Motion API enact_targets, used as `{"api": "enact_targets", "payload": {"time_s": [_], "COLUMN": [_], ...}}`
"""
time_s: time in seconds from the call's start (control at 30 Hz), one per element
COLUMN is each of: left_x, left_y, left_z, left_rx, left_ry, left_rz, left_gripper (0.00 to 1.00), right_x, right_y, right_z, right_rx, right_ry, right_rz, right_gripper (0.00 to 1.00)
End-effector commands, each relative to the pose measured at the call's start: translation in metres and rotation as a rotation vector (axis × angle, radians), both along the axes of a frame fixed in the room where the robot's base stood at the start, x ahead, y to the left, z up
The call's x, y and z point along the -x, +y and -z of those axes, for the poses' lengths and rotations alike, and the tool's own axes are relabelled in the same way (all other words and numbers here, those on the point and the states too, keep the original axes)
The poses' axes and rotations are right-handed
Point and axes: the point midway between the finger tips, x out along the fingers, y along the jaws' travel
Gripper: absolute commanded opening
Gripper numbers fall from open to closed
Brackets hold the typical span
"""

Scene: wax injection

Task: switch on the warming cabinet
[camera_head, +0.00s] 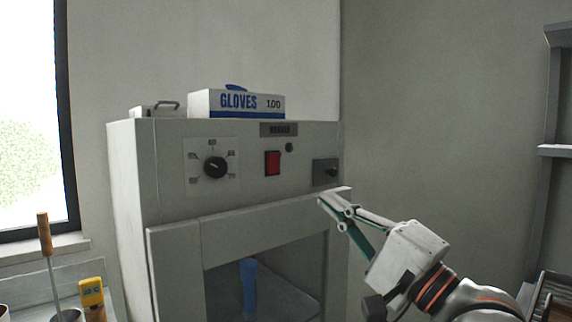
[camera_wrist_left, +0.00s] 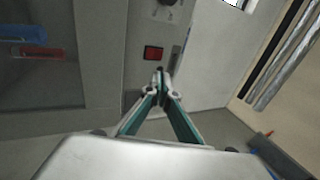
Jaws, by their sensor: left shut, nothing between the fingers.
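The warming cabinet (camera_head: 160,215) is a pale metal box with a windowed door. Its front panel carries a red rocker switch (camera_head: 272,163), a black dial (camera_head: 215,167), a dark display (camera_head: 278,129) and a dark box with a black knob (camera_head: 326,172) at the right end. My left gripper (camera_head: 328,202) is shut and empty, below that box and to the lower right of the switch. In the left wrist view the closed fingertips (camera_wrist_left: 162,88) point towards the panel, and the red switch (camera_wrist_left: 153,53) lies just beyond them, apart in the picture. My right gripper is not in view.
A gloves box (camera_head: 236,103) and a small handled item (camera_head: 157,109) sit on top of the cabinet. A blue object (camera_head: 249,285) shows through the door window. A yellow meter (camera_head: 92,296) stands at lower left. Grey shelving (camera_head: 556,151) is at the right edge.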

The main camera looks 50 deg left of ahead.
Motion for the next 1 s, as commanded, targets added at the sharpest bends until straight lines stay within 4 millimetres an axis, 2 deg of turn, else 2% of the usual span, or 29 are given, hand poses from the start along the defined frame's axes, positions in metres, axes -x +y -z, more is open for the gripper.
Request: {"api": "enact_targets", "payload": {"time_s": [0.17,0.47,0.7,1.0], "left_x": [0.000,-0.004,-0.007,-0.010], "left_y": [0.018,0.072,0.108,0.126], "left_z": [-0.010,-0.034,-0.050,-0.055], "left_rx": [-0.002,-0.003,-0.002,-0.001], "left_ry": [-0.003,-0.004,-0.003,0.000], "left_rz": [-0.003,-0.005,-0.003,-0.001], "left_gripper": [0.00,0.00,0.00,0.00], "right_x": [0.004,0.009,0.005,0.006], "right_y": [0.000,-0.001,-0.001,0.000], "right_z": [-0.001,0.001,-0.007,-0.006], "right_rx": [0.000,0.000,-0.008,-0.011], "right_ry": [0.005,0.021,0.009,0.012], "right_rz": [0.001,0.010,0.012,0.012], "right_gripper": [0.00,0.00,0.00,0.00]}}
